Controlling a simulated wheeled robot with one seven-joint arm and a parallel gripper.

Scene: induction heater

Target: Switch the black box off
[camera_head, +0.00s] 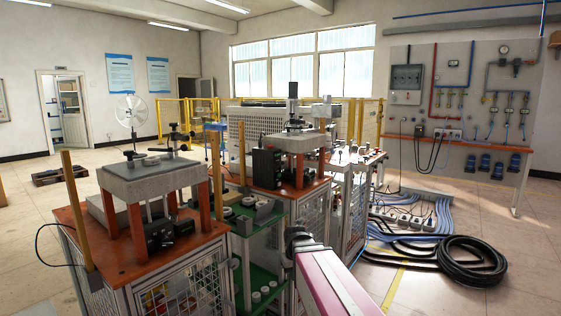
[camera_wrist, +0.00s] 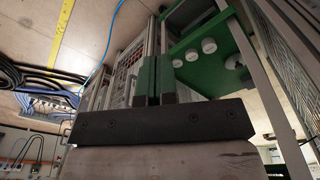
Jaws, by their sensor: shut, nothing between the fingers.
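A black box (camera_head: 267,168) stands upright on the front left of the middle workbench, beside a press fixture. A second, smaller black box (camera_head: 159,235) with knobs sits on the left workbench, under a grey plate on orange legs. I cannot tell which of the two the task means, and no switch state is readable. My gripper (camera_wrist: 157,65) shows in the wrist view with its two fingers together, shut and empty. It points toward a green shelf and a mesh frame. Neither black box can be made out in the wrist view. My gripper's fingers cannot be made out in the head view.
The left workbench (camera_head: 110,262) has an orange top and an upright wooden post. A green shelf unit (camera_head: 246,248) with round parts stands between the benches. Coiled black hoses (camera_head: 470,262) and blue cables lie on the floor at right, before a grey panel (camera_head: 460,110). Floor at far right is clear.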

